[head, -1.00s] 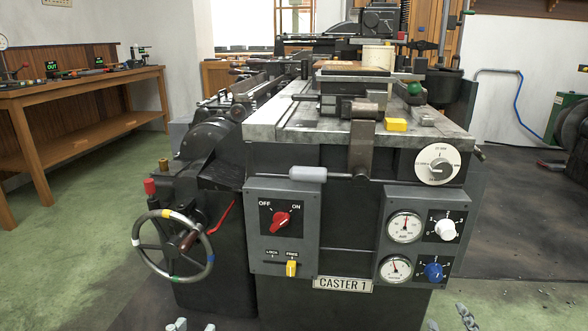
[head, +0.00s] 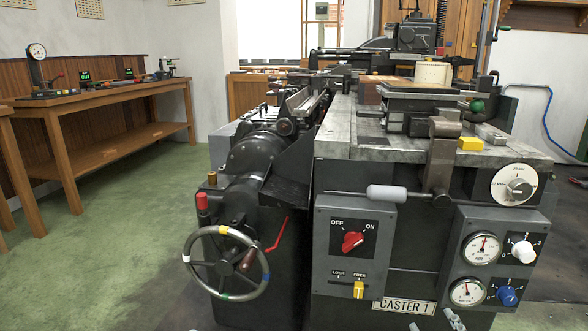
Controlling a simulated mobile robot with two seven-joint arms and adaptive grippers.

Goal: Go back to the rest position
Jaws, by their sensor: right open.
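The type caster, marked CASTER 1 (head: 404,306), stands in front of me, right of centre. Only the tips of my right gripper (head: 435,323) show, at the bottom edge just below the nameplate in the picture. They are apart with nothing seen between them. The rest of that gripper is below the frame. My left gripper is out of view.
The handwheel (head: 226,263) juts out at the machine's left front. The front carries a switch panel (head: 352,250) and a gauge panel (head: 490,268). A yellow block (head: 470,144) lies on top. A wooden bench (head: 105,95) stands at left; green floor (head: 110,255) there is clear.

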